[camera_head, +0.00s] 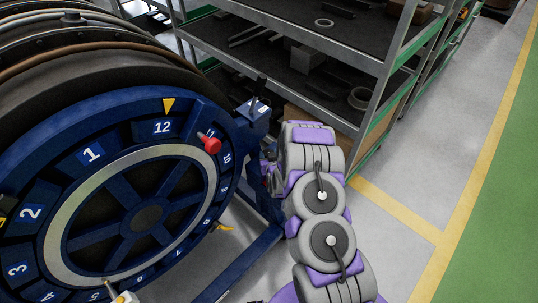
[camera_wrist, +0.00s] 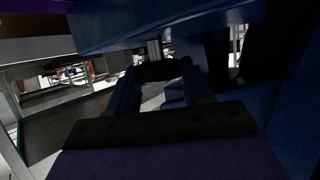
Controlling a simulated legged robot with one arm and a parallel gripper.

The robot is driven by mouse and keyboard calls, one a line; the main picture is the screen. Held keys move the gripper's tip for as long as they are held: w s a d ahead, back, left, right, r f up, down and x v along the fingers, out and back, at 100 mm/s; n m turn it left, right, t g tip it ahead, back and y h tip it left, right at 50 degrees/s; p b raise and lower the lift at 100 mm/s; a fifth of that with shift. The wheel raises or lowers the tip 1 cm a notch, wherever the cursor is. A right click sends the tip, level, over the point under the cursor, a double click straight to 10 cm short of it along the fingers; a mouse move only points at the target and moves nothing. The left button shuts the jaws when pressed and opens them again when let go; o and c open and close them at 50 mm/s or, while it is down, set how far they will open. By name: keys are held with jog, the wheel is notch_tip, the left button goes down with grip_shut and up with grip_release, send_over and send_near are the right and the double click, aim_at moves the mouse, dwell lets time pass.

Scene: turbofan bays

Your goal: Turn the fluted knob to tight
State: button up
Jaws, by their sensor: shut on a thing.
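My gripper (camera_wrist: 159,76) is in the wrist view, its two fingers reaching up under a blue block (camera_wrist: 165,25). The fingers are shut on a dark piece (camera_wrist: 157,70) between their tips, which I take to be the fluted knob. Its flutes and any tight marking are too dark to make out. A thin light stem shows just above it. In the head view my gripper (camera_head: 268,172) is at the right side of the blue stand, below the blue box (camera_head: 254,112). There the knob is hidden.
A large blue numbered wheel (camera_head: 105,110) with a red knob (camera_head: 210,144) fills the left. A metal shelf rack (camera_head: 355,62) stands close behind my arm. A blue floor beam (camera_head: 238,266) runs low beside it. Clear floor (camera_head: 440,150) lies to the right.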

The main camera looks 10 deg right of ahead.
jog(key=shift+w+r, duration=0.1)
jog(key=shift+r, duration=0.05)
jog(key=o, duration=1)
jog(key=shift+o, duration=0.2)
jog(key=p+v, duration=0.8)
jog(key=v, duration=0.9)
jog(key=shift+p, duration=0.4)
jog(key=shift+s, duration=0.25)
